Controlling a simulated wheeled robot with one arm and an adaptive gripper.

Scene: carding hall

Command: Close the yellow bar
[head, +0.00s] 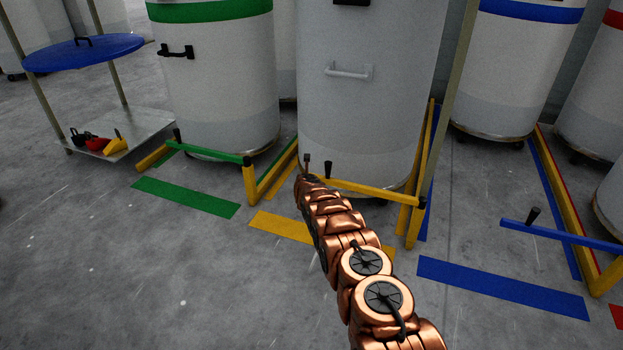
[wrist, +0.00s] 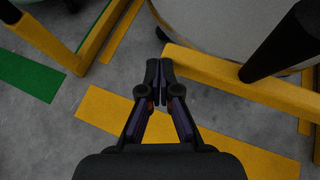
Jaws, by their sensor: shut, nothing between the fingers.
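The yellow bar (head: 368,190) runs low across the front of a white can (head: 352,120). Its right end is at a yellow post (head: 412,222), and an upright black handle (head: 328,169) stands near its left end. In the wrist view the bar (wrist: 235,80) has its left end just beside my fingertips, apart from the yellow frame (wrist: 75,58) on the left. The black handle (wrist: 285,42) is to the right of my gripper (wrist: 159,68). My gripper is shut and empty, at the bar's left end; in the head view it is small and dark (head: 306,164). Contact cannot be told.
A green bar (head: 210,150) closes off the left can, and a blue bar (head: 560,235) juts out at right. Yellow (head: 282,226), green (head: 185,197) and blue (head: 500,286) strips mark the floor. A cart (head: 135,128) stands at left. The foreground floor is clear.

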